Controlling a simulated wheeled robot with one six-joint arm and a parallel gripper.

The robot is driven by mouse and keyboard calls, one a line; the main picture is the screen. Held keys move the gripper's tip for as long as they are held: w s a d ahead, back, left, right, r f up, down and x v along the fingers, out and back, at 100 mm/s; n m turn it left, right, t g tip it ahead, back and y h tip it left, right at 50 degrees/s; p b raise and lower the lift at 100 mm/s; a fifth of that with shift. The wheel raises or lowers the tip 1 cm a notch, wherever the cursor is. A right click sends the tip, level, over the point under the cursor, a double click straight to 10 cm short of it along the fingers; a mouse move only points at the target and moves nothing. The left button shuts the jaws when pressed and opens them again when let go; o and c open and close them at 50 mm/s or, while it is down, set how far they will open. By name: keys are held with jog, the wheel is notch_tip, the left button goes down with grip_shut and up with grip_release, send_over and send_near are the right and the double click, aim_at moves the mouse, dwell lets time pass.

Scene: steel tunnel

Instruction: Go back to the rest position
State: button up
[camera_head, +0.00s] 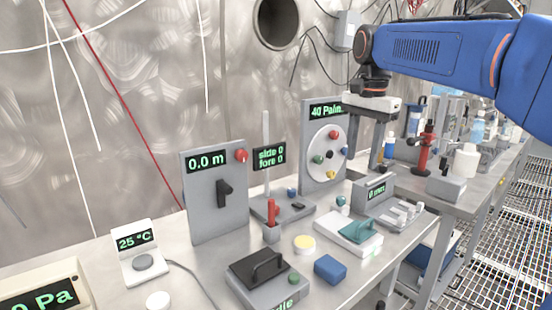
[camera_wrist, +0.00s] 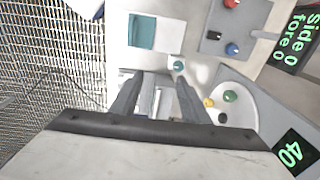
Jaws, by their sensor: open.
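My gripper (camera_head: 380,160) hangs from the blue arm over the right part of the steel bench, its fingers pointing down. In the wrist view my gripper (camera_wrist: 155,85) shows two dark fingers spread apart, with nothing between them but the bench and a pale block below. It is open and empty. It is close to the round dial panel reading 40 (camera_head: 322,150), which stands just left of it in the head view. The grey box with a green display (camera_head: 376,192) stands below it. I cannot tell the exact gap to either.
A teal-handled white device (camera_head: 352,232), a dark-handled box (camera_head: 262,272), a blue block (camera_head: 330,269) and a panel reading 0.0 m (camera_head: 213,195) crowd the bench. A red clamp stand (camera_head: 426,150) stands on the right. The metal wall is behind; grating floor lies right.

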jog(key=s+d+f+n+t, duration=0.2)
jog(key=s+f+n, duration=0.3)
jog(key=s+f, duration=0.8)
jog(key=s+d+f+n+t, duration=0.1)
jog(key=s+f+n, duration=0.4)
jog(key=s+f, duration=0.8)
jog(key=shift+s+d+n+t, duration=0.3)
jog(key=shift+s+d+t, duration=0.15)
jog(key=shift+d, duration=0.4)
